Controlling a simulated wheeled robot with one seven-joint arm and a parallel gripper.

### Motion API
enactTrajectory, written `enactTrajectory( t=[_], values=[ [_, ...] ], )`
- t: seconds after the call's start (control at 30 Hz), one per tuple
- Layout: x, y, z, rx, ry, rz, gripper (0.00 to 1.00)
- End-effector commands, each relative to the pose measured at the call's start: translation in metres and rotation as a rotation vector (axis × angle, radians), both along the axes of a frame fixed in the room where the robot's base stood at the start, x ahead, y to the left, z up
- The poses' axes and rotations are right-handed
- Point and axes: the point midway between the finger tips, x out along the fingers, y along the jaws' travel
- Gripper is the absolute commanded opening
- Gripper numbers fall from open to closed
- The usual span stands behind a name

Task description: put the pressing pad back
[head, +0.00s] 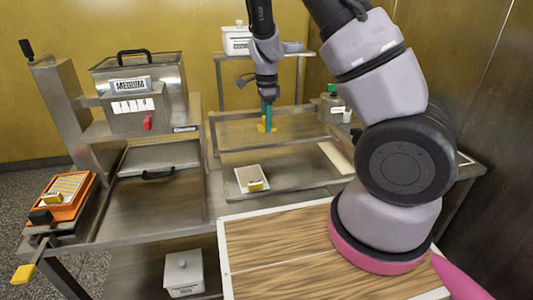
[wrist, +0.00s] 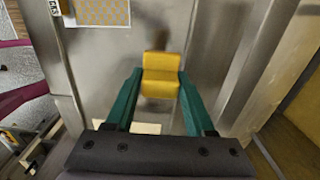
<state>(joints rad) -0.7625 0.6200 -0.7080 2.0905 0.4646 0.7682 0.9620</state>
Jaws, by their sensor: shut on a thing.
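My gripper (head: 267,112) has teal fingers pointing down, and it hangs over the back part of the steel bench. In the wrist view the two fingers (wrist: 160,92) are closed on the sides of a yellow block, which I take as the pressing pad (wrist: 160,76). In the head view the yellow pad (head: 262,128) shows at the fingertips. A shadow lies on the steel beyond it. Whether the pad touches the surface below cannot be told. A white tray (head: 241,176) on the bench holds another small yellow piece (head: 256,186).
A steel machine labelled MEDIUM (head: 135,95) stands at the left. An orange tray (head: 75,212) with a patterned yellow sheet sits at the far left. A wooden board (head: 275,245) with a white rim is in front.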

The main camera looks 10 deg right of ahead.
Motion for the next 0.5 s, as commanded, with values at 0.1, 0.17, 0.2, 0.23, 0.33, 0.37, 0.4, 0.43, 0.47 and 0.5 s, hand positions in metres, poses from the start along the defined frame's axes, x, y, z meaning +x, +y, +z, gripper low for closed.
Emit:
enactTrajectory(
  t=[0.1, 0.17, 0.2, 0.23, 0.33, 0.37, 0.4, 0.43, 0.47, 0.5],
  values=[
    [-0.001, -0.001, -0.021, -0.003, 0.005, -0.019, 0.14],
    [-0.001, 0.000, -0.033, -0.003, 0.004, -0.017, 0.14],
    [-0.001, -0.001, -0.040, -0.003, 0.004, -0.017, 0.14],
    [-0.001, -0.001, -0.045, -0.003, 0.003, -0.018, 0.14],
    [-0.001, 0.000, -0.056, -0.002, 0.002, -0.014, 0.14],
    [0.000, 0.000, -0.058, -0.002, 0.001, -0.014, 0.14],
    [0.000, 0.000, -0.061, -0.002, 0.001, -0.014, 0.14],
    [0.000, 0.000, -0.065, -0.002, 0.002, -0.015, 0.14],
    [-0.001, 0.000, -0.069, -0.001, 0.003, -0.015, 0.14],
    [-0.001, -0.001, -0.075, -0.002, 0.003, -0.014, 0.14]
  ],
)
